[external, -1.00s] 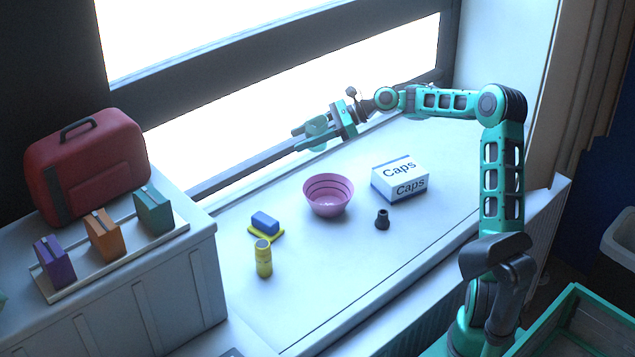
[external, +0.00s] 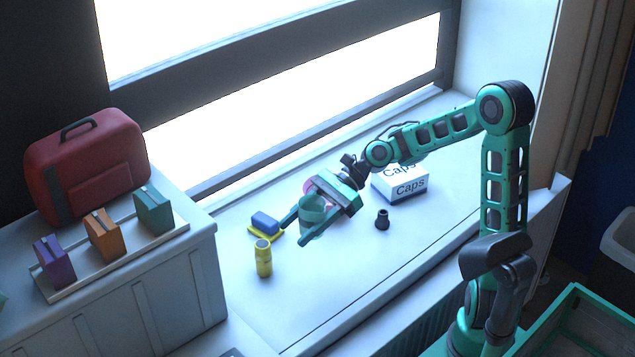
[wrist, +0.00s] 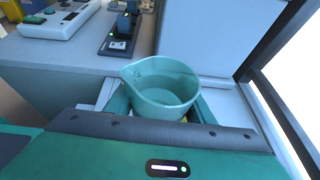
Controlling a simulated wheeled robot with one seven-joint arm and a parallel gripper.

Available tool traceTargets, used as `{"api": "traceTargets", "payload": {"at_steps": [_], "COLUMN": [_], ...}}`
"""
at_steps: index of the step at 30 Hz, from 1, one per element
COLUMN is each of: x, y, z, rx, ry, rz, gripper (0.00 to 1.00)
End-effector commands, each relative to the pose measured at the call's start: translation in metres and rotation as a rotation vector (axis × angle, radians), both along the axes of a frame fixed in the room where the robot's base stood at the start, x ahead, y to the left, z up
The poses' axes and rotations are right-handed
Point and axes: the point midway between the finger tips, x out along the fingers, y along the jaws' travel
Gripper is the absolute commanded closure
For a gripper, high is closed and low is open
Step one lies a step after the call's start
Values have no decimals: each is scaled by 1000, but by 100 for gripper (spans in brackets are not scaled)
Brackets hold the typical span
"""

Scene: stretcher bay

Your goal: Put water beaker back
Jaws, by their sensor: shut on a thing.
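The water beaker (external: 312,212) is a teal cup with a pouring lip. My gripper (external: 295,231) is shut on it, one finger on each side, and holds it above the white counter (external: 330,290). In the wrist view the beaker (wrist: 160,88) sits between the teal fingers with its open top towards the camera. It looks roughly upright. I cannot tell how much water is inside. The pink bowl (external: 309,186) is mostly hidden behind my gripper.
A Caps box (external: 408,188) and a small dark piece (external: 382,219) stand right of my gripper. A blue block (external: 265,222) on a yellow base and a yellow cylinder (external: 263,259) stand left. A red case (external: 85,165) and small coloured boxes (external: 102,235) are on the left cabinet.

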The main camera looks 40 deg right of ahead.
Motion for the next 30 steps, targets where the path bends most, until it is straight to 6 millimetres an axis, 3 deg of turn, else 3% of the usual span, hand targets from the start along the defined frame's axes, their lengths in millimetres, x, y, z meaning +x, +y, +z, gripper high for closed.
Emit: {"api": "traceTargets", "payload": {"at_steps": [3,12,30], "x": [-21,-54,-52], "y": [11,27,25], "z": [-2,-5,-54], "rx": [0,2,4], "ry": [5,12,14], "rz": [26,66,66], "gripper": [77,77,77]}}
